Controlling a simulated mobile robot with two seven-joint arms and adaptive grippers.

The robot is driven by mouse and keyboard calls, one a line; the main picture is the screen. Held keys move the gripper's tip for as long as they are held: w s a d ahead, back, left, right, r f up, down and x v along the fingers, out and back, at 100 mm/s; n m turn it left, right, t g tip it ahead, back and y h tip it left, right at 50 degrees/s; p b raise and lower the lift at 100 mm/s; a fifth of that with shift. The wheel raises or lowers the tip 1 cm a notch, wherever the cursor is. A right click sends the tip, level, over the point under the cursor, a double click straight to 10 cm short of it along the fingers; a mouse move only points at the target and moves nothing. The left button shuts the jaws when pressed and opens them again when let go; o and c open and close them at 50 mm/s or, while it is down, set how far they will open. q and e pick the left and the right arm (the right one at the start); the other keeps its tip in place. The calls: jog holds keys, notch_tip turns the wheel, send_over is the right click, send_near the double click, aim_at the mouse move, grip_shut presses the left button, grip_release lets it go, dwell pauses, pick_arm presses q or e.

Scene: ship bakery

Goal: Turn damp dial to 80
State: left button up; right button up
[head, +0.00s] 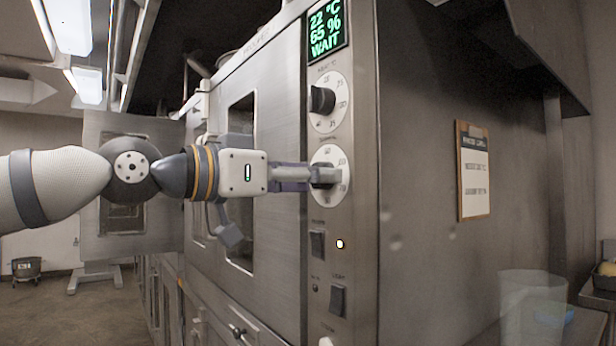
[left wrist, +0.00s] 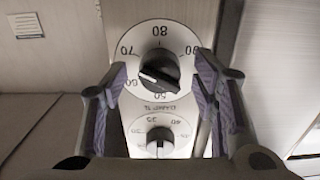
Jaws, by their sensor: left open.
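The damp dial (head: 326,192) is the lower of two white dials on the oven's control panel. Its black knob (left wrist: 158,70) shows in the left wrist view. The display (head: 327,28) reads 22 °C, 65 %, WAIT. My right gripper is not in view.
The other dial (head: 329,100) with a black knob sits above; it also shows in the left wrist view (left wrist: 159,140). Below are rocker switches (head: 338,300) and a lit lamp (head: 340,244). A clipboard (head: 473,170) hangs right. A clear container (head: 533,305) stands lower right.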

pick_arm(q)
jog(key=shift+c, duration=0.6)
jog(key=c, duration=1.1)
jog(key=shift+o, duration=0.3)
jog(key=shift+m, duration=0.3)
jog(key=m+b, duration=0.1)
jog(key=m, duration=1)
jog(key=shift+a, duration=0.1)
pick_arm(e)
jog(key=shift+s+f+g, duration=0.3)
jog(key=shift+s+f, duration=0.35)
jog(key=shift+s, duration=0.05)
